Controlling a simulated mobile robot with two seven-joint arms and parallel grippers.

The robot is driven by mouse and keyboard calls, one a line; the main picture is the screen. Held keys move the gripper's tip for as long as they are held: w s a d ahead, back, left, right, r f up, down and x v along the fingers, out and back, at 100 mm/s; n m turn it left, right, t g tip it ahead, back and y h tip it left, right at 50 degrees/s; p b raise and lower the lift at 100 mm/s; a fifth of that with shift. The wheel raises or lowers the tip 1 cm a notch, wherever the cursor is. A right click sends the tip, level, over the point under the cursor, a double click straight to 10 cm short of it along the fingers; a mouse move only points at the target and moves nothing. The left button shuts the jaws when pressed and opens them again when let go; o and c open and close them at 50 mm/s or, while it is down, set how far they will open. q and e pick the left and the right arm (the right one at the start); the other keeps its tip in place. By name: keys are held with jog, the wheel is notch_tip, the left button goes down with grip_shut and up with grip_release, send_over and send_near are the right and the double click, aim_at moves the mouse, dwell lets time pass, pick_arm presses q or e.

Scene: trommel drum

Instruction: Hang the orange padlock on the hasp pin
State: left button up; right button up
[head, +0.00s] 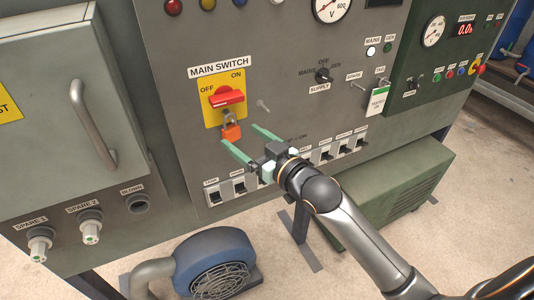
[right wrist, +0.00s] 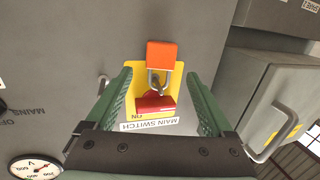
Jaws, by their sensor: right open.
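The orange padlock (head: 232,132) hangs upright just below the red switch handle (head: 227,97), at the lower edge of the yellow plate (head: 209,82). Its grey shackle is up at a small metal part under the handle, seemingly the hasp pin; the threading is too small to tell. My right gripper (head: 239,135) is open, its green fingers pointing at the panel on either side of the padlock. In the right wrist view, the padlock (right wrist: 161,55) shows upside down between the spread fingers (right wrist: 158,76), with no visible contact. My left gripper is not in view.
A bare peg (head: 263,105) sticks out right of the yellow plate. A row of breaker switches (head: 239,187) lies below my right gripper. A white-green tag (head: 376,101) hangs farther right. A cabinet door with a handle (head: 93,124) is at left, and a blue blower (head: 214,257) stands below.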

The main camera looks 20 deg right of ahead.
jog(key=v, duration=0.9)
jog(key=shift+b, duration=0.4)
jog(key=s+f+m+g+h+p, duration=0.1)
jog(key=s+f+g, duration=0.1)
jog(key=f, duration=0.7)
jog(key=s+f+g+h, duration=0.1)
jog(key=s+f+g, duration=0.1)
jog(key=f, duration=0.6)
jog(key=s+a+f+g, duration=0.3)
jog(key=s+f, duration=0.9)
jog(key=f, duration=0.3)
jog(key=shift+f+h+p, duration=0.25)
jog(key=shift+h+p, duration=0.05)
